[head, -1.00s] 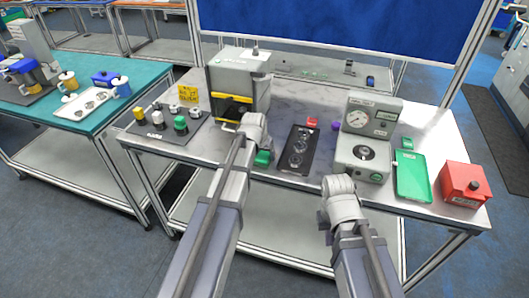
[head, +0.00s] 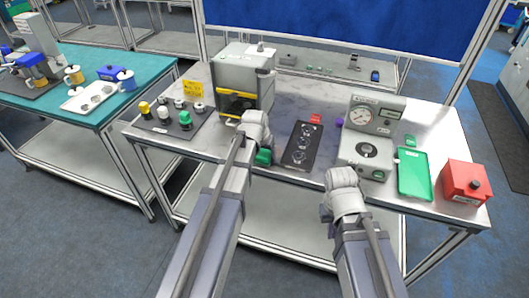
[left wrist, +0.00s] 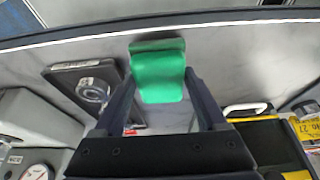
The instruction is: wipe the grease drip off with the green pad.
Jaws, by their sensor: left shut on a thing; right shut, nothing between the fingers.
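The green pad (left wrist: 158,72) is held between the two fingers of my left gripper (left wrist: 160,98) in the left wrist view, over the grey metal bench. In the head view the pad (head: 263,157) shows beside my left wrist (head: 256,137), near the bench's front edge, left of the black tray. Whether it touches the bench is unclear. I cannot make out a grease drip in either view. My right gripper (head: 345,190) is empty and shut at the bench's front edge, before the gauge machine; its fingertips are mostly hidden by the arm.
A grey machine with a yellow-edged opening (head: 244,82) stands behind my left gripper. A black tray (head: 302,145), a gauge machine (head: 369,135), a green tray (head: 417,175) and a red box (head: 466,182) stand to the right. A dark mat (head: 170,121) with several knobs lies left.

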